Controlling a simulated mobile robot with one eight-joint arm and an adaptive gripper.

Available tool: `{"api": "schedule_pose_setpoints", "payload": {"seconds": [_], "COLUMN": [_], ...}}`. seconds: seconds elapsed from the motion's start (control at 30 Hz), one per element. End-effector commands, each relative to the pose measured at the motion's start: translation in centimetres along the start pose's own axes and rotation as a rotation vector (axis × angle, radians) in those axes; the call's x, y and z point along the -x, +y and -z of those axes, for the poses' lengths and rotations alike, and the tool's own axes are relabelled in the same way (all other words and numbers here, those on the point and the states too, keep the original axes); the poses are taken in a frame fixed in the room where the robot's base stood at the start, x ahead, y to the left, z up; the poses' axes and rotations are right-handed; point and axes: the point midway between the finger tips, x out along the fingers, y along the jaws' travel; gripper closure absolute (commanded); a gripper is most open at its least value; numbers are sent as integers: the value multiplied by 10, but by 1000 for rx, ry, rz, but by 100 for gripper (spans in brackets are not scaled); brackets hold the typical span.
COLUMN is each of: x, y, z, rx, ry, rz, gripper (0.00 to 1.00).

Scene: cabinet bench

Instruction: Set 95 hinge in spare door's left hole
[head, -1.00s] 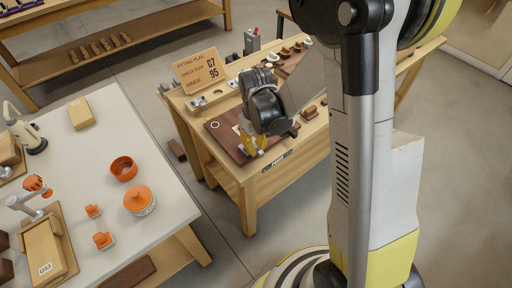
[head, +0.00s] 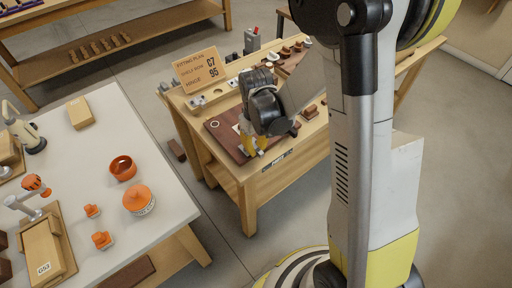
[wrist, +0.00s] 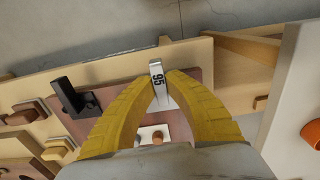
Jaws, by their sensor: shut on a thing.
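My gripper (wrist: 158,82) has yellow fingers closed on a silver hinge marked 95 (wrist: 157,73). In the head view my gripper (head: 252,150) is over the front part of a dark brown door panel (head: 226,138) on the wooden bench. The panel also shows under the fingers in the wrist view (wrist: 120,94). A pale ring (head: 215,124) marks the panel's left part. A white plate with dark spots (wrist: 152,134) shows between the fingers. The hinge's lower end and any hole beneath it are hidden, so I cannot tell whether it touches the panel.
A fitting-plan sign (head: 199,69) showing 67 and 95 stands at the bench's back left. A metal-faced block (head: 211,101) lies before it. Brown knobbed parts (head: 309,112) sit to the right. A white table (head: 75,150) with orange items stands left, across a floor gap.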

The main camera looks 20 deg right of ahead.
Motion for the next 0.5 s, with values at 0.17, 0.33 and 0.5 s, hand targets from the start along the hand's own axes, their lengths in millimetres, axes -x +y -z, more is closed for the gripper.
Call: {"api": "schedule_pose_setpoints", "payload": {"seconds": [0.17, 0.33, 0.5], "x": [-3, -5, -7], "y": [0, 0, 0], "z": [0, 0, 0], "rx": [0, 0, 0], "ry": [0, 0, 0], "rz": [0, 0, 0], "gripper": [100, 100, 100]}}
